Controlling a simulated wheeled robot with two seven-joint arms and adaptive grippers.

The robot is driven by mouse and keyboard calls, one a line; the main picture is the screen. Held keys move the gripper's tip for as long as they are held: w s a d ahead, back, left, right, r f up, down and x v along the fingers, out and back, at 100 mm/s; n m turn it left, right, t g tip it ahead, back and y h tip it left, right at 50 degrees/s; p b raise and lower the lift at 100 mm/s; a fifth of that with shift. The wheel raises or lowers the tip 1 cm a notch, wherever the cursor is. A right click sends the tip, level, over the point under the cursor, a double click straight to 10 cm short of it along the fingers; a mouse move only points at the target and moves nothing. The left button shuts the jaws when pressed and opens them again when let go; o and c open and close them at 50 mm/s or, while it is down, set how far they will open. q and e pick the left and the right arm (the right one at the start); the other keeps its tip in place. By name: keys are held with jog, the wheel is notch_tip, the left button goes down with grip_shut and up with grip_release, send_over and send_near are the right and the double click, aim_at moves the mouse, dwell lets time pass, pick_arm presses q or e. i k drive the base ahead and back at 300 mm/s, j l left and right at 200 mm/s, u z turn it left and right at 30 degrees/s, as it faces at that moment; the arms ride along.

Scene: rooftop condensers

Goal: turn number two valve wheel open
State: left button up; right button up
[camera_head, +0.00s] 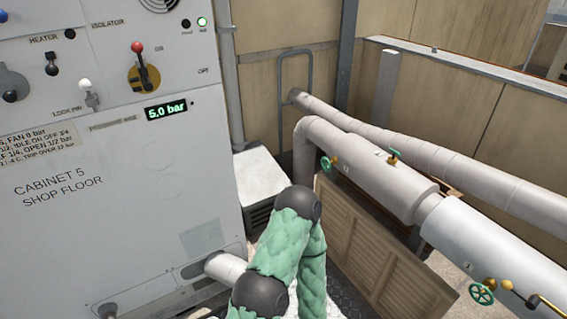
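Three green valve wheels show on the pipes. One wheel (326,163) is at the bend of the grey lagged pipe. A second wheel (393,156) is on top of that pipe, seen nearly edge-on. A third wheel (482,293) is at the lower right, facing me, beside brass fittings. Small labels sit near the wheels, but I cannot read their numbers, so I cannot tell which is number two. A green-padded arm of mine with black joints rises at the bottom middle and bends back down. Neither gripper shows.
A grey cabinet (120,215) fills the left, with a red-knobbed isolator lever (139,62) and a display (166,111) reading 5.0 bar. A white box unit (262,180) stands behind my arm. A slatted wooden panel (375,255) stands below the pipes.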

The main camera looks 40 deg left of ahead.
aim_at(324, 158)
jog(key=u, duration=1.05)
